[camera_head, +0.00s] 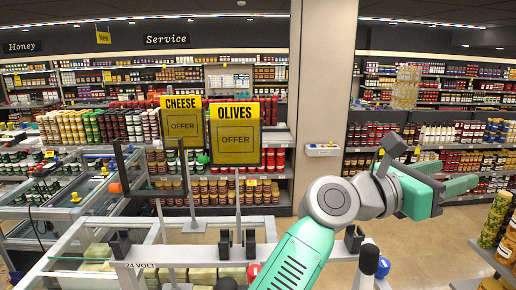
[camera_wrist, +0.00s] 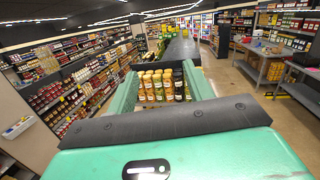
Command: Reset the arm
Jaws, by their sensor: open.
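My gripper (camera_head: 449,176) is at the right in the head view, held in the air with its green fingers pointing right. My green and grey arm rises from the bottom centre of that view and bends right at the grey joint. In the wrist view, my gripper (camera_wrist: 161,78) shows its two green fingers apart, with nothing held between them. Jars on a distant stand (camera_wrist: 160,87) show through the gap, beyond the fingers. No vacuum pump can be made out in either view.
Glass-topped freezer cases (camera_head: 75,190) stand at the left. OFFER signs for cheese (camera_head: 183,127) and olives (camera_head: 235,135) rise behind a display. A pillar (camera_head: 324,90) stands in the middle. Jar stacks (camera_head: 497,222) are at the right edge. Open floor (camera_head: 420,245) lies below my gripper.

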